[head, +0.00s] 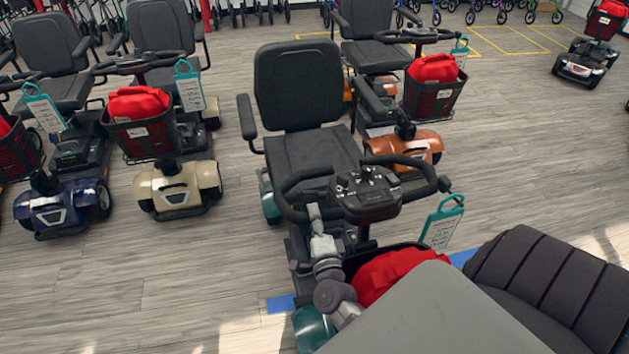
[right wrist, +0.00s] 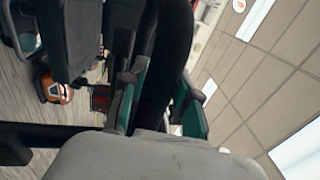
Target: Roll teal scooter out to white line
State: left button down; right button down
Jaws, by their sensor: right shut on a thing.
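The teal scooter (head: 306,154) stands upright in the middle of the head view, its front toward me. It has a black seat, black looped handlebars, teal fenders and a teal tag. A red bag sits in its front basket, partly hidden by a grey shape. My right gripper (head: 316,212) is shut on the left side of the handlebar in the head view. In the right wrist view, the fingers of this gripper (right wrist: 165,95) close around a thick black bar. My left gripper is not in view. I cannot make out a white line.
A blue floor line (head: 280,303) runs on both sides of the scooter's front. An orange scooter (head: 415,145) stands close behind right. A cream scooter (head: 178,188) and a navy scooter (head: 62,205) stand to the left. Floor at lower left is clear.

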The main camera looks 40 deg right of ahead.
jog(key=c, duration=0.8)
grip_release()
jog(key=shift+s+a+f, duration=0.1)
jog(key=shift+s+a, duration=0.05)
jog(key=shift+s, duration=0.1)
jog(key=v, duration=1.1)
jog(key=shift+s+a, duration=0.1)
jog(key=shift+s, duration=0.1)
